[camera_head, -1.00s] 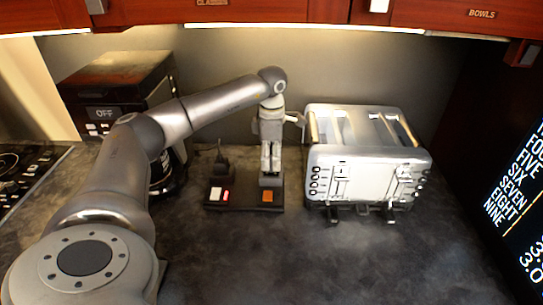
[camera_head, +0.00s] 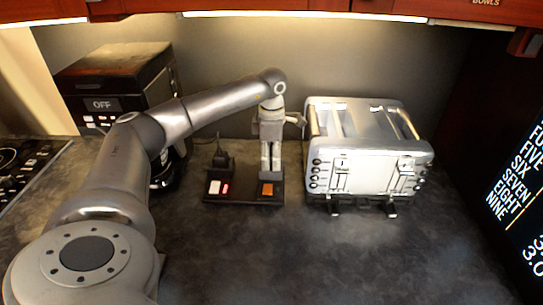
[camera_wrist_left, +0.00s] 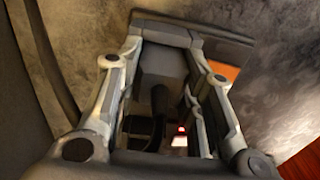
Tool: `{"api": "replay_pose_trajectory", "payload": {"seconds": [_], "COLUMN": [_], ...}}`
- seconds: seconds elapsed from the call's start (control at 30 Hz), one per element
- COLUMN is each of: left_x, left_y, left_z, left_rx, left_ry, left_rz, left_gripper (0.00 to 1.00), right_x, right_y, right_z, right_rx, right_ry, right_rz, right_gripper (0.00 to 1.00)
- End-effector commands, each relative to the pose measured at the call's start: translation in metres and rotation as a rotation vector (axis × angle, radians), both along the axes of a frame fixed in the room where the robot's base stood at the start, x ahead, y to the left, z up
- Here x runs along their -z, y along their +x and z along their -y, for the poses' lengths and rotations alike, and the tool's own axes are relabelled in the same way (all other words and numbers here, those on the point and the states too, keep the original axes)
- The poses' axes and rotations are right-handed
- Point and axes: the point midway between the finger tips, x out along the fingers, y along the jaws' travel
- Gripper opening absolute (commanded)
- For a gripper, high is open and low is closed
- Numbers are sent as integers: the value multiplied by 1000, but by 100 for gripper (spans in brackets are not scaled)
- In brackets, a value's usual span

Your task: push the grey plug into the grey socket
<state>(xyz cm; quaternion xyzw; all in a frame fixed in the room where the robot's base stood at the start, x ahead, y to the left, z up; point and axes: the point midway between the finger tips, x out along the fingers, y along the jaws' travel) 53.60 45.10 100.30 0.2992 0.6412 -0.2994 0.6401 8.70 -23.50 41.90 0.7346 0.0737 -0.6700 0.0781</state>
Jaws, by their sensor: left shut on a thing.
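My left gripper (camera_head: 270,170) points down over the right part of a dark socket board (camera_head: 243,199). It is shut on the grey plug, seen as a grey block (camera_wrist_left: 162,72) between its fingers in the left wrist view. The plug is at the board's right end, behind the orange switch (camera_head: 267,189). The grey socket is hidden under the plug and fingers, so I cannot tell how far the plug sits in it. My right gripper is not in view.
A black plug (camera_head: 221,160) with a cord stands on the board's left end, behind a white switch (camera_head: 214,187) and a red light. A silver toaster (camera_head: 368,165) stands close on the right. A black coffee machine (camera_head: 120,85) stands at left. The front counter is clear.

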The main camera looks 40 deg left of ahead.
Motion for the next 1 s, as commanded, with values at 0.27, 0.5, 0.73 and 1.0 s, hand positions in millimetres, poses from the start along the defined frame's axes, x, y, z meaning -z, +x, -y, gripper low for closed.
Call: {"api": "replay_pose_trajectory", "payload": {"seconds": [0.27,0.5,0.73,1.0], "left_x": [2,2,-12,-68], "left_y": [0,0,1,2], "left_z": [0,0,0,0], "left_rx": [0,0,0,0], "left_ry": [-1,-1,-1,-2], "left_rz": [-1,-1,2,4], "left_gripper": [60,60,60,60], "right_x": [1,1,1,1], "right_y": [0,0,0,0], "right_z": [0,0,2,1], "right_rx": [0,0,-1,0], "right_ry": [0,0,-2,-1], "right_rz": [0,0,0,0], "right_gripper": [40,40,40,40]}}
